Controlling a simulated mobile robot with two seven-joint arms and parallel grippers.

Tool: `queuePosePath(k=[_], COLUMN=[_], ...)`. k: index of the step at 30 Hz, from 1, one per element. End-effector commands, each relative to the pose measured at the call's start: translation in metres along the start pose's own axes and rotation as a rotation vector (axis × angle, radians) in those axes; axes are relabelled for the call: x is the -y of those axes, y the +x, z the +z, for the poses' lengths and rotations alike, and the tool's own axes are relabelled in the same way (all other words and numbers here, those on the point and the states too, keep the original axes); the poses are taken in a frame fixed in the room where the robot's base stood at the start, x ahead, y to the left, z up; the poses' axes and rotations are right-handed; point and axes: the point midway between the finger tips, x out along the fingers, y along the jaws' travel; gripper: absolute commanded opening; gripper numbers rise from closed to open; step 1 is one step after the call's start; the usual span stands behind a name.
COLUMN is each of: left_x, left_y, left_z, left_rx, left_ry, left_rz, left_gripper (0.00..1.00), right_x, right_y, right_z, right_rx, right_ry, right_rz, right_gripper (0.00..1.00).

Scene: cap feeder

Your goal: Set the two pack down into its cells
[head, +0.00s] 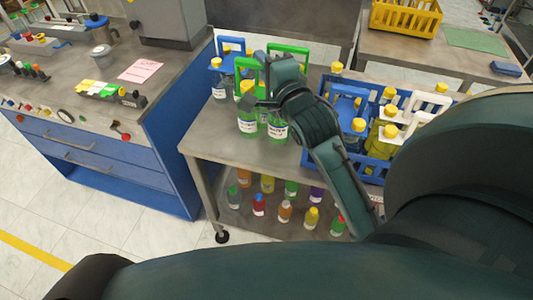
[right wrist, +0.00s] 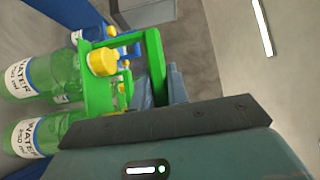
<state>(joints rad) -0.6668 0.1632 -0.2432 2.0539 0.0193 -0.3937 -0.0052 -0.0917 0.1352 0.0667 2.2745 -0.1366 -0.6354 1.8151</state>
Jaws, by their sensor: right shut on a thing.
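My right gripper (head: 262,101) is shut on a green-handled two pack (head: 245,69) near the middle of the cart top. The pack holds green bottles (head: 247,122) with white labels and yellow caps. In the right wrist view the green carrier (right wrist: 157,62) rises beside my dark finger, with two WATER bottles (right wrist: 30,135) at the left. I cannot tell whether the bottles touch the cart top. A blue crate with cells (head: 376,155) stands to the right, partly hidden by my right arm. My left gripper is not in view.
A blue-handled pack (head: 216,66) and another green-handled pack (head: 304,56) stand behind the held pack. Packs with blue and white handles (head: 433,98) occupy the crate. The cart top (head: 212,143) is clear at front left.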

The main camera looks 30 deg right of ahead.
Motion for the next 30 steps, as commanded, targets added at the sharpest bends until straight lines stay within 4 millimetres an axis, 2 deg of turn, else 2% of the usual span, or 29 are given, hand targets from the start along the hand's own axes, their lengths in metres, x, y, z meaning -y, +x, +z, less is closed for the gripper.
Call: queuePosePath(k=[3,6,15,20,27,30], left_x=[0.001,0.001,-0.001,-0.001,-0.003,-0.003], left_y=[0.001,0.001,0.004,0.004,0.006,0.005], left_z=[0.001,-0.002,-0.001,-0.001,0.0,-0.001], left_rx=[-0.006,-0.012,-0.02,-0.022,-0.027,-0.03], left_ry=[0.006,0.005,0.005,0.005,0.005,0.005], left_rz=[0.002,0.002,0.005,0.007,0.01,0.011], left_gripper=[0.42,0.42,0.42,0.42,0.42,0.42], right_x=[0.013,0.014,-0.035,-0.047,-0.078,-0.081], right_y=[0.009,0.012,0.012,0.013,0.012,0.012], right_z=[-0.009,-0.013,-0.013,-0.013,-0.013,-0.013], right_rx=[-0.011,-0.016,-0.015,-0.016,-0.016,-0.014], right_ry=[0.003,0.005,0.005,0.007,0.005,0.006], right_rz=[-0.009,-0.004,-0.001,-0.004,-0.003,-0.005], right_gripper=[0.0,0.0,0.0,0.0,0.0,0.0])
